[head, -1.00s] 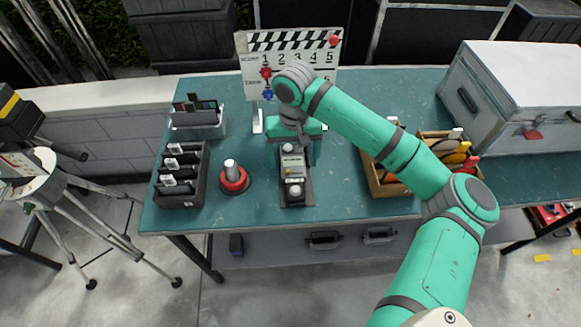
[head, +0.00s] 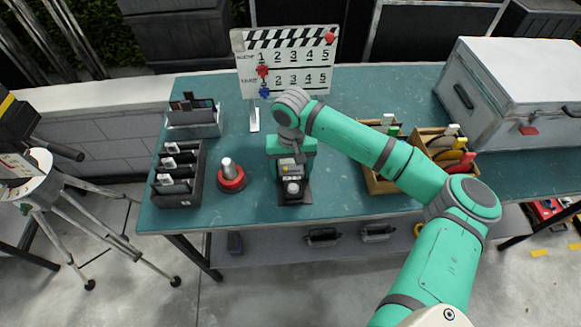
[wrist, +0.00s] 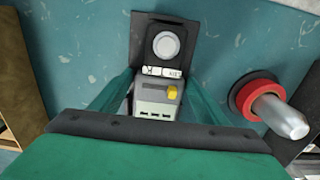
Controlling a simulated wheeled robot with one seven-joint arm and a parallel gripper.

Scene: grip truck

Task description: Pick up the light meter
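The light meter is a small grey device with a white dome, a pale label strip and a yellow knob. It lies on a dark pad near the front edge of the teal table; the light meter (head: 292,188) shows dome toward me in the head view, and it also shows in the wrist view (wrist: 155,98). My gripper (head: 291,172) is low over its rear part and hides some of it. In the wrist view my gripper (wrist: 159,78) has one teal finger on each side of the meter's body. The fingers look apart; contact is not clear.
A red-collared knob with a silver post (head: 230,176) stands close left of the meter. A black slotted rack (head: 180,190) is farther left. A wooden crate (head: 378,184) stands to the right, a clapperboard (head: 288,62) behind, and a large grey case (head: 510,95) at the far right.

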